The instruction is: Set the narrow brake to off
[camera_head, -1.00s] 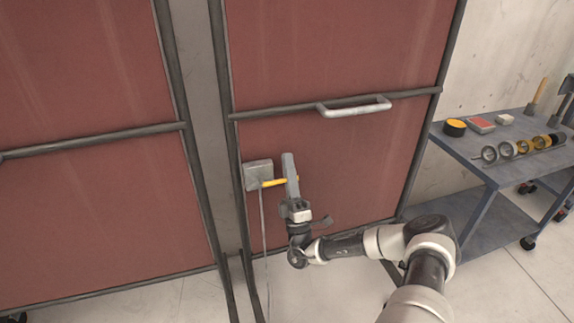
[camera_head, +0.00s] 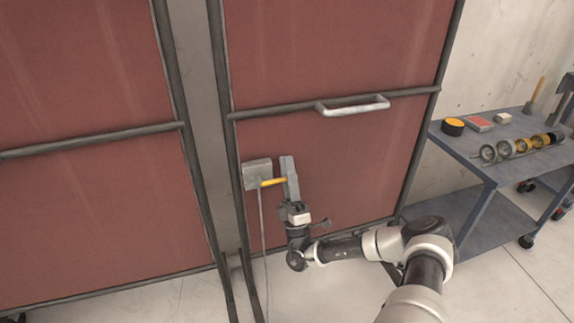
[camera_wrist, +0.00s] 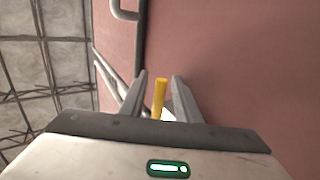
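The brake shows as a grey box (camera_head: 257,174) with a yellow lever (camera_head: 272,183) pointing right, mounted low on the left side of the red door panel. No on or off marking is readable. My gripper (camera_head: 289,172) is at the lever's right end, fingers pointing up in the head view. In the wrist view my gripper (camera_wrist: 159,82) is open. The yellow lever (camera_wrist: 159,97) shows between its two fingers, with a visible gap on both sides. In the head view the fingers cover the lever's tip; contact cannot be told.
A grey door handle (camera_head: 353,106) is fixed above the brake. A dark horizontal rail (camera_head: 285,108) crosses the panel there. A thin cable or rod (camera_head: 264,235) hangs below the box. A blue-grey cart (camera_head: 475,150) with several small items stands at the right.

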